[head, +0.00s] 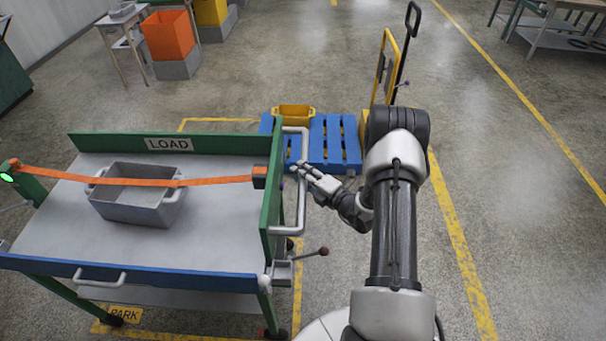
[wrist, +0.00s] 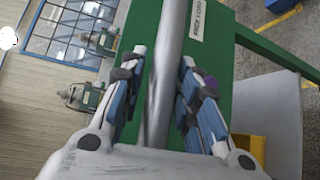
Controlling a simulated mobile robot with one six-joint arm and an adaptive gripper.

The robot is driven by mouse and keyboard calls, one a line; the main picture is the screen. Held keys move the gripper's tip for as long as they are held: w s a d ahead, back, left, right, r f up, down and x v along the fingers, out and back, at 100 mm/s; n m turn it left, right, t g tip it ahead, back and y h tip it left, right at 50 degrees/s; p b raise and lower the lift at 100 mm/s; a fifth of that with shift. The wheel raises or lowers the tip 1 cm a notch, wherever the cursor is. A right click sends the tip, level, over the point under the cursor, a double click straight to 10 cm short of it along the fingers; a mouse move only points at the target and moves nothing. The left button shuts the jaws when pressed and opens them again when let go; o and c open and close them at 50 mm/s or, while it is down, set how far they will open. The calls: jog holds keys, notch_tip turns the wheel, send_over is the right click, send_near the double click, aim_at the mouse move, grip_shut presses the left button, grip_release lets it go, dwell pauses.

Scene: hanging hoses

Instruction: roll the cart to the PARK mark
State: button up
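The cart (head: 215,240) has a grey deck, green ends and a blue front edge. Its grey bar handle (head: 301,205) stands on the right end and also shows in the wrist view (wrist: 168,70). My gripper (head: 303,170) is at this handle. In the wrist view its fingers (wrist: 163,75) are spread with the bar between them; firm contact is not clear. A yellow PARK mark (head: 120,314) shows on the floor at the cart's front left. Yellow floor lines (head: 298,290) run around the cart; its underside hides part of them.
A grey tote (head: 137,205) lies on the deck under an orange strap (head: 120,182). A lever with a dark knob (head: 323,251) juts from the cart's right. A blue pallet (head: 333,145) and a yellow-framed hand truck (head: 384,70) stand behind. The right floor is clear.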

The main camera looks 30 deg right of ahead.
jog(key=shift+o, duration=1.1)
jog(key=shift+s+d, duration=0.2)
jog(key=shift+s, duration=0.3)
jog(key=v, duration=1.1)
jog(key=shift+s, duration=0.1)
